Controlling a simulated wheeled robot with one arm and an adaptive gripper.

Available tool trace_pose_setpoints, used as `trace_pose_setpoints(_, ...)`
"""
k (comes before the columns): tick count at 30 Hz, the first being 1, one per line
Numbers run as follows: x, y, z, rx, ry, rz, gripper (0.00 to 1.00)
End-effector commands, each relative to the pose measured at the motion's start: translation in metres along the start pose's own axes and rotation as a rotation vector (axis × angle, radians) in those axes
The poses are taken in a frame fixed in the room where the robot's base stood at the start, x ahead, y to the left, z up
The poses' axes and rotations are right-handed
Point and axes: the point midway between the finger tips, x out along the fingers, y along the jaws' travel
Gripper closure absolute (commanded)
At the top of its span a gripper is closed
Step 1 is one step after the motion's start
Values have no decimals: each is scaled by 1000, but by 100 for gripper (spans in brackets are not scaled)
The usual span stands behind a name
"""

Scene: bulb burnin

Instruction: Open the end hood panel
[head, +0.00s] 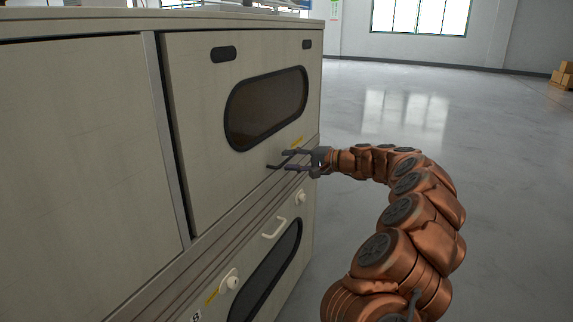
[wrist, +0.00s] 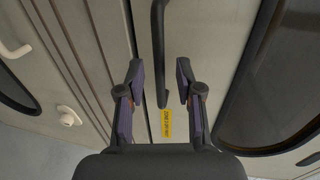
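The end hood panel (head: 215,165) is the pale upper panel of a long machine, with a dark rounded window (head: 266,107). A dark gap shows along its left edge. A dark bar handle (head: 273,166) sits low on the panel; in the wrist view the handle (wrist: 158,45) runs down from the top edge. My gripper (head: 286,160) is at the handle, coming from the right. In the wrist view my gripper (wrist: 160,80) is open, one finger on each side of the handle's near end, with visible space on both sides.
A yellow label (wrist: 167,122) is on the panel beside the handle. Below are a lower panel with a white handle (head: 274,229), white knobs (head: 230,283) and a dark window (head: 270,275). Open grey floor (head: 480,150) lies to the right; cardboard boxes (head: 563,75) stand far off.

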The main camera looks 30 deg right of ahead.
Motion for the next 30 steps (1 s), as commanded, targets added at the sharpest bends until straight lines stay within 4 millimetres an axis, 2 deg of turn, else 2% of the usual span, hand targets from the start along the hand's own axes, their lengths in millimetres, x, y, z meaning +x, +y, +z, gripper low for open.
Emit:
trace_pose_setpoints(5,14,1,0,-1,0,2,65)
trace_pose_setpoints(14,17,0,1,0,-1,1,65)
trace_pose_setpoints(24,17,0,1,0,-2,1,98)
trace_pose_setpoints(30,17,0,1,0,-2,1,100)
